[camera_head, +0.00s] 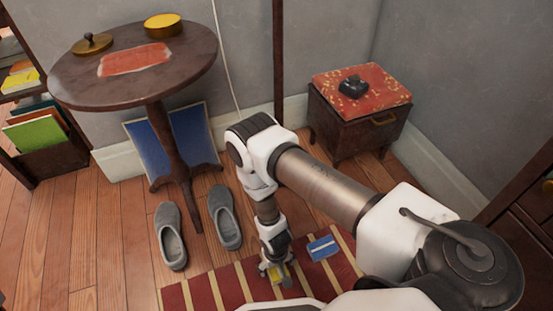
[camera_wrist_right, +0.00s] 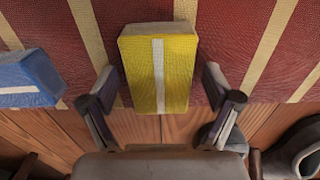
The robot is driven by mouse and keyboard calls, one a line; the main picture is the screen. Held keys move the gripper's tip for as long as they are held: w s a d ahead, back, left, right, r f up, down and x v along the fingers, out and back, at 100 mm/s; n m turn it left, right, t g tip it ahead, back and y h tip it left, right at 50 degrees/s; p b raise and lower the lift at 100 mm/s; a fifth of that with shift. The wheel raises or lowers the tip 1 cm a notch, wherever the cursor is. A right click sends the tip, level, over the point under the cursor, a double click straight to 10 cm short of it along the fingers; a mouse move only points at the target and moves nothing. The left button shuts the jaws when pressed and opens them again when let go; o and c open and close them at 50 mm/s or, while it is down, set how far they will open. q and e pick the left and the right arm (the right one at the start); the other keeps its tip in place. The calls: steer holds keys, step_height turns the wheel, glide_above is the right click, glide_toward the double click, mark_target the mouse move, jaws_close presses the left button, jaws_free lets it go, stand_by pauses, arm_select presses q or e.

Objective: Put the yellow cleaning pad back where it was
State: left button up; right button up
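The yellow cleaning pad (camera_wrist_right: 146,75), with a pale stripe down its middle, lies on the striped rug in the right wrist view. In the wrist view my right gripper (camera_wrist_right: 158,85) is open, with one finger on each side of the pad and a small gap showing at each side. My left gripper is not in view.
A blue pad (camera_head: 323,248) lies on the red striped rug (camera_head: 207,293), close by. Grey slippers (camera_head: 225,217) stand on the wooden floor. A round table (camera_head: 85,72) holds a yellow-topped tin (camera_head: 163,24). A small cabinet (camera_head: 352,135) with a red top stands behind.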

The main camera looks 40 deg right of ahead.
step_height(320, 180, up, 12)
steer(key=p, duration=0.6)
steer(key=s+d+r+n, duration=0.2)
steer(key=s+r, duration=0.8)
steer(key=r, duration=0.1)
steer(key=shift+d, duration=0.35)
